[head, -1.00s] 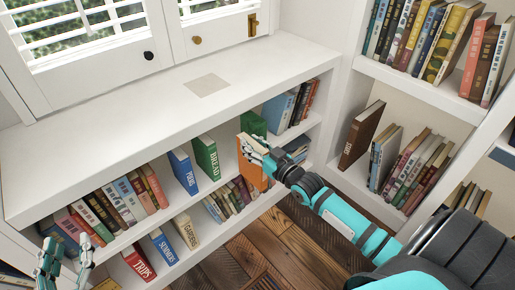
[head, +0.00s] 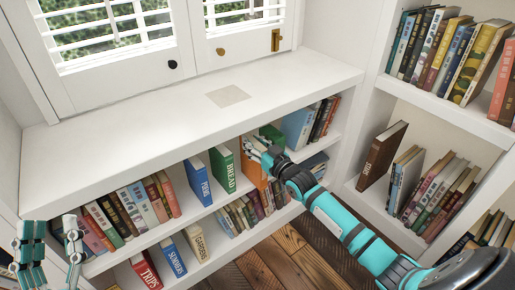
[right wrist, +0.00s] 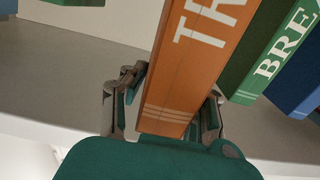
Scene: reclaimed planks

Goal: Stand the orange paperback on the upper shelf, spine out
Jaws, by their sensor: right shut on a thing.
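The orange paperback (head: 253,172) is upright at the upper shelf (head: 180,222) of the low white bookcase, between the green BREAD book (head: 223,168) and another green book (head: 270,134). In the right wrist view the orange paperback (right wrist: 187,75) shows its spine with white letters towards the camera. My right gripper (head: 262,150) is shut on it, with a finger on each side (right wrist: 165,105). I cannot tell whether its bottom rests on the board. My left gripper (head: 50,230) is open and empty at the lower left, in front of the bookcase.
The blue POEMS book (head: 197,181) stands left of BREAD. Rows of books fill the left and right of the upper shelf. A lower shelf holds TRIPS (head: 146,270) and SUMMERS (head: 172,256). A tall bookcase (head: 378,105) stands at the right. The white top (head: 150,125) is mostly clear.

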